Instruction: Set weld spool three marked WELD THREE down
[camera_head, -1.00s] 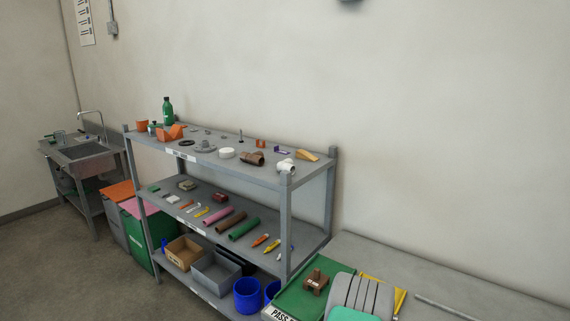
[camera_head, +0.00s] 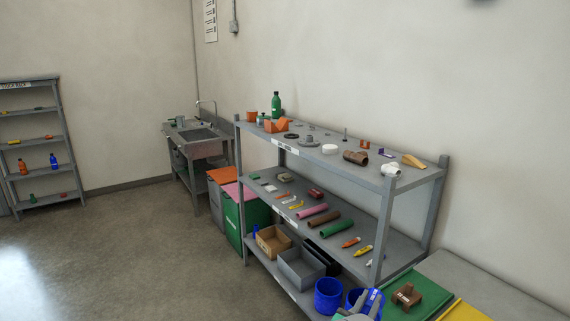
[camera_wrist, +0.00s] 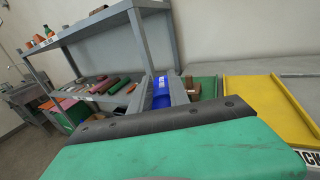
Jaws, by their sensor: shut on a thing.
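My gripper (camera_head: 368,305) is at the bottom edge of the head view, left of the green tray. Its grey fingers also show in the wrist view (camera_wrist: 163,92), closed around a blue piece (camera_wrist: 161,94), which I take to be the weld spool. In the head view a blue part with a small pale patch (camera_head: 374,295) shows at the fingers; it overlaps a blue bin, so its outline is unclear. I cannot read the WELD THREE marking. The large green cover of my wrist hides what lies below.
A green tray (camera_head: 398,309) holds a brown block-like piece (camera_head: 407,295). A yellow tray (camera_head: 463,312) lies right of it on the grey bench (camera_head: 480,281). Floor at left is clear.

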